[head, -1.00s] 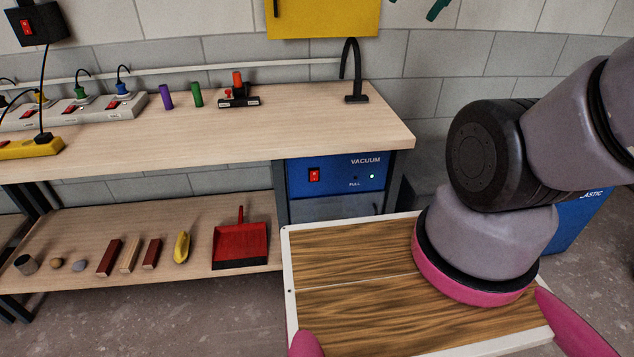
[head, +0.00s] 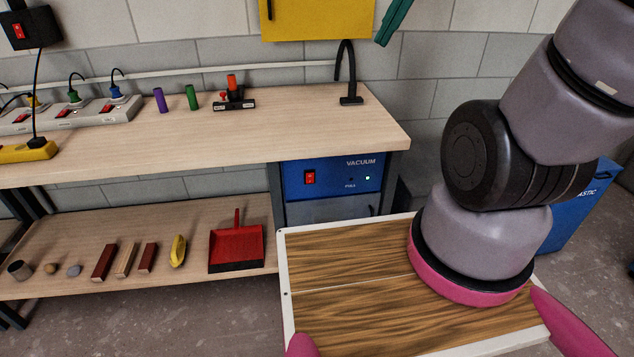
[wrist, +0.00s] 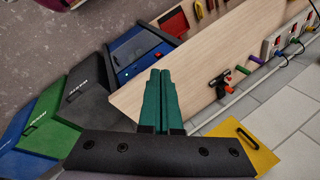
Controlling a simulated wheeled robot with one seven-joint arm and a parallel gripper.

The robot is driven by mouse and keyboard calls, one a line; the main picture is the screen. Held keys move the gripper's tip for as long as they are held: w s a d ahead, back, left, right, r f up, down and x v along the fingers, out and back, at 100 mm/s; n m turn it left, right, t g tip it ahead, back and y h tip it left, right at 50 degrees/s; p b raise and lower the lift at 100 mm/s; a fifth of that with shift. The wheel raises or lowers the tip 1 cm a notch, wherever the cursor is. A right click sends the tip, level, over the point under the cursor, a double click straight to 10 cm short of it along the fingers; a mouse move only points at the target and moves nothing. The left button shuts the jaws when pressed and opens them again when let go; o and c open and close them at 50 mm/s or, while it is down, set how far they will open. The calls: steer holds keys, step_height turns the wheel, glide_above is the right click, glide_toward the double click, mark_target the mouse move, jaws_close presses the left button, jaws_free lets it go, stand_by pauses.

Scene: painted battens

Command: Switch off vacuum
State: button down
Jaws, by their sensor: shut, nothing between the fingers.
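The vacuum (head: 333,176) is a blue-fronted box under the right end of the workbench. It has a red rocker switch (head: 310,177) on its left and a lit green light (head: 367,178) on its right. The blue vacuum also shows, tilted, in the wrist view (wrist: 128,48), with a small red spot on its front. My gripper's dark green fingers show at the top of the head view (head: 392,22), raised well above the bench. In the wrist view my gripper (wrist: 161,78) is shut and empty, apart from the vacuum.
The workbench top (head: 230,135) holds a power strip (head: 75,115), coloured cylinders and a black hose stand (head: 350,99). A red dustpan (head: 237,248) and small items lie on the lower shelf. A yellow panel (head: 318,18) is on the wall. Bins (wrist: 38,118) stand beside the vacuum.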

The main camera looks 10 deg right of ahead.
steer(key=w+a+f+m+g+y, duration=0.1)
steer(key=w+a+f+m+y, duration=0.1)
steer(key=w+f+m+y, duration=0.45)
steer(key=w+a+f+m+g+y, duration=0.1)
steer(key=w+f+m+y, duration=0.3)
steer(key=f, duration=0.6)
steer(key=w+a+f+m+g+y, duration=0.2)
steer(key=w+f+m+y, duration=0.15)
steer(key=f+m, duration=0.4)
steer(key=d+f+m+t+h, duration=0.2)
steer(key=f+m+t, duration=0.5)
steer(key=f, duration=0.7)
steer(key=s+d+f+m+t+h, duration=0.1)
steer(key=f+m+t+h, duration=0.1)
steer(key=f+m+t, duration=0.5)
step_height(320, 180, down, 7)
steer(key=m, duration=0.5)
steer(key=shift+s+d, duration=0.25)
steer(key=shift+d, duration=0.15)
glide_toward(308, 176)
steer(key=shift+x, duration=3)
